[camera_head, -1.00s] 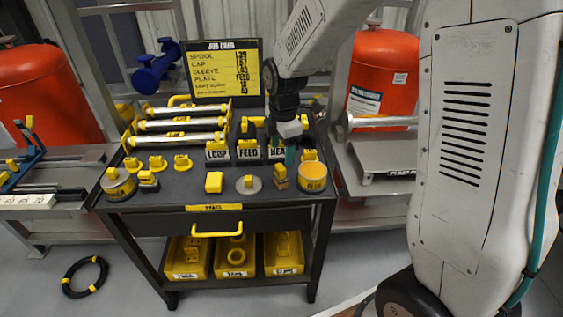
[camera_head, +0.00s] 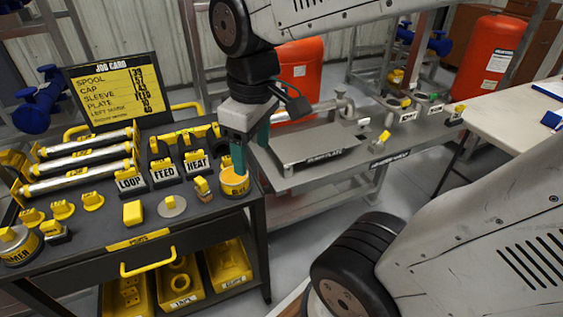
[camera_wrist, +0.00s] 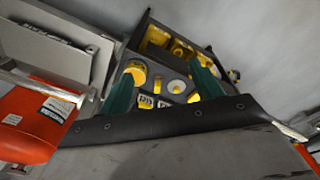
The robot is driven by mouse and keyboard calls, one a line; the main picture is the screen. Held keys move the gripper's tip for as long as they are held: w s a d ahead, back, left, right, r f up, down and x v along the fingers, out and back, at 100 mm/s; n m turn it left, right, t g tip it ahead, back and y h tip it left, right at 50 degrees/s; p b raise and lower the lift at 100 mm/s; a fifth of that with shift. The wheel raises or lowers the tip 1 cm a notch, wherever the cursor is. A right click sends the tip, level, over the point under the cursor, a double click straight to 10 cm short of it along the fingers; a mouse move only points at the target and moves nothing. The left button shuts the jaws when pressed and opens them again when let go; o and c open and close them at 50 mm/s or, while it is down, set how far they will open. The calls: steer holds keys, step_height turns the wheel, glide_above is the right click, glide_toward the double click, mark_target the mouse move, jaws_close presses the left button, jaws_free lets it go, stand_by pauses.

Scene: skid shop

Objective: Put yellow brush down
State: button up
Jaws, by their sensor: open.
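My gripper (camera_head: 250,152) is open, with teal fingers pointing down above the right edge of the black cart top (camera_head: 103,232). Nothing shows between its fingers; the wrist view also shows them spread apart (camera_wrist: 165,82). A small tan block with a yellow top (camera_head: 203,189) stands upright on the cart, just left of a yellow-topped round tin (camera_head: 234,183). It may be the yellow brush, but it is too small to be sure. The fingers are near the tin and block in the head view; I cannot tell their exact height.
Labelled LOOP, FEED and HEAT blocks (camera_head: 164,174) stand behind. Silver rollers (camera_head: 85,145) and a job card board (camera_head: 115,91) are at the back left. A grey bench with a plate stand (camera_head: 312,147) is to the right. Yellow bins (camera_head: 228,264) sit on the lower shelf.

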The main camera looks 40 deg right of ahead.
steer(key=s+m, duration=0.4)
steer(key=s, duration=0.3)
steer(key=shift+s+d+m, duration=0.15)
steer(key=shift+d+m, duration=0.05)
steer(key=shift+m, duration=0.2)
steer(key=shift+r, duration=0.1)
steer(key=shift+c, duration=0.4)
